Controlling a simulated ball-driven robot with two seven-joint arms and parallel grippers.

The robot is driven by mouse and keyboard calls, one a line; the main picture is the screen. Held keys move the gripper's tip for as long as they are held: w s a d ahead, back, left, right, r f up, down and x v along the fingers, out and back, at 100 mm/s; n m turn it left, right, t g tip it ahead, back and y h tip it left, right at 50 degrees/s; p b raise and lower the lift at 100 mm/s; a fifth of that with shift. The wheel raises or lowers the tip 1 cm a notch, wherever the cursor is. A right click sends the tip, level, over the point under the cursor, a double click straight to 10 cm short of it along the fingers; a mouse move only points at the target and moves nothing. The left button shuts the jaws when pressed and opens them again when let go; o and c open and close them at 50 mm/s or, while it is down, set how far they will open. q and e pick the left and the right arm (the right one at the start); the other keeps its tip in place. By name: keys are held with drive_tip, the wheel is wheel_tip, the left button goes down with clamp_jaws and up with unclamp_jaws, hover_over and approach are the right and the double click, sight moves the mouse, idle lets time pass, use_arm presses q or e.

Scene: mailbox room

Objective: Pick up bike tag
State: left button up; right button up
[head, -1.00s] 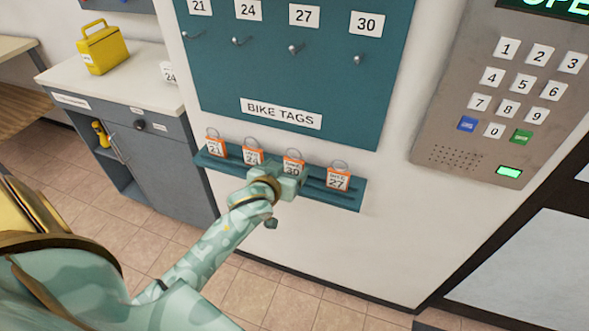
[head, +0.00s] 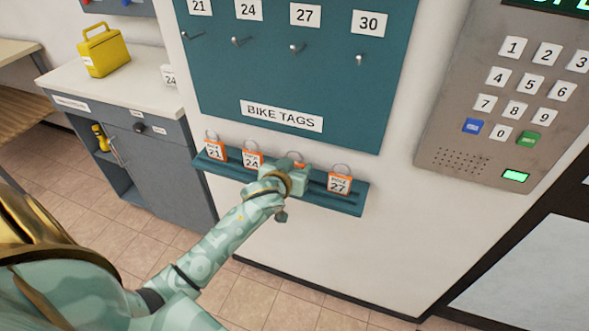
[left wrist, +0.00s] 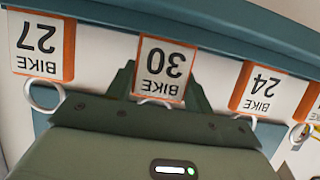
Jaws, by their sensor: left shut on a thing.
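The bike tags are white cards with orange edges and wire rings, standing in a row on a narrow teal ledge (head: 350,207). Tag 21 (head: 215,152), tag 24 (head: 252,160) and tag 27 (head: 340,184) show in the head view. Bike tag 30 is mostly hidden there behind my left gripper (head: 288,178). In the left wrist view, which shows the row upside down, tag 30 (left wrist: 166,68) sits between the dark green fingers. My left gripper is shut on it, at the ledge. Tag 27 (left wrist: 41,46) and tag 24 (left wrist: 264,89) flank it. My right gripper is not in view.
Above the ledge hangs a teal board (head: 285,75) labelled BIKE TAGS, with numbered hooks. A grey keypad (head: 505,105) is on the wall to the right. A grey cabinet (head: 165,165) with a yellow box (head: 104,52) on top stands left.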

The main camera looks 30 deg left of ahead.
use_arm(q)
drive_tip(key=shift+r, duration=0.5)
wheel_tip(320, 180, up, 3)
drive_tip(key=shift+p, duration=1.1)
drive_tip(key=s+d+r+p, duration=0.5)
drive_tip(key=s+r, duration=0.4)
drive_tip(key=s, duration=0.3)
drive_tip(key=shift+s+d, duration=0.35)
drive_tip(key=shift+d, duration=0.1)
